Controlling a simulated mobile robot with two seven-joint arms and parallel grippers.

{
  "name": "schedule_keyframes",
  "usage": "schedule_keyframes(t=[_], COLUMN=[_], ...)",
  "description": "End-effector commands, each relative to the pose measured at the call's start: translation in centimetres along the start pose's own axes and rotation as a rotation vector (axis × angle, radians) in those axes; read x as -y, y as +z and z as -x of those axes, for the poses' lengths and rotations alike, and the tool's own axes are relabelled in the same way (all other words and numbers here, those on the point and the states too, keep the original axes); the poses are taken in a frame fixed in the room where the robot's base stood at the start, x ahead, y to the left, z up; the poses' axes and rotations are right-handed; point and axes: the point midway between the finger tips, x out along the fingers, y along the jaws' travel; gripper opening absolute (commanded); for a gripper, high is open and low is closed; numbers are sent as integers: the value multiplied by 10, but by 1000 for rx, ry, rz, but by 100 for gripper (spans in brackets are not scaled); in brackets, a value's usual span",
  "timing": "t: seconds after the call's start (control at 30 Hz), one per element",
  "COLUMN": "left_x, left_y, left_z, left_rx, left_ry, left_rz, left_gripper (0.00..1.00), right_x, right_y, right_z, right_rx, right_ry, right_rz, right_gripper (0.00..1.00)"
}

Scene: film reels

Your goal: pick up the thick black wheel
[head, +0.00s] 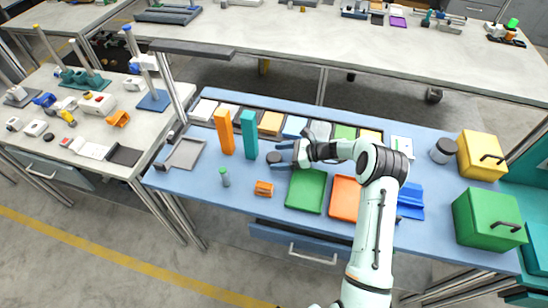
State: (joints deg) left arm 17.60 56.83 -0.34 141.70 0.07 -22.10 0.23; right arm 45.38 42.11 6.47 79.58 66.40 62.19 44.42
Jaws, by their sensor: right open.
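The thick black wheel (274,157) appears as a small dark round piece on the blue table, right of the teal upright block. My right gripper (282,156) is open, its fingers pointing left at the wheel. The fingertips are at or very near the wheel's right side; I cannot tell whether they touch it or reach around it. My right arm comes up from the lower right and bends left over the table. My left gripper is not in view.
An orange upright block (224,132) and a teal one (249,135) stand left of the wheel. A green tray (306,191) and an orange tray (345,199) lie in front. A small orange piece (264,188) and a grey-green bottle (225,178) stand near the front edge.

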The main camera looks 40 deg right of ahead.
Motion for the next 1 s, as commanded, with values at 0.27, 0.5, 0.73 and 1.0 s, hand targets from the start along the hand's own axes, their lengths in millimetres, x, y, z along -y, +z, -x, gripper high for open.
schedule_keyframes(t=[0.27,0.5,0.73,1.0], left_x=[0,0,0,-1], left_y=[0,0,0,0], left_z=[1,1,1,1], left_rx=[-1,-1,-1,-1], left_ry=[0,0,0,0], left_rz=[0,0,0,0], left_gripper=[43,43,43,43], right_x=[0,0,0,0], right_y=[0,0,0,19], right_z=[-9,-9,-8,-1], right_rx=[-1,-1,0,1], right_ry=[-1,-1,-1,-1], right_rz=[0,-1,0,2], right_gripper=[88,27,27,27])
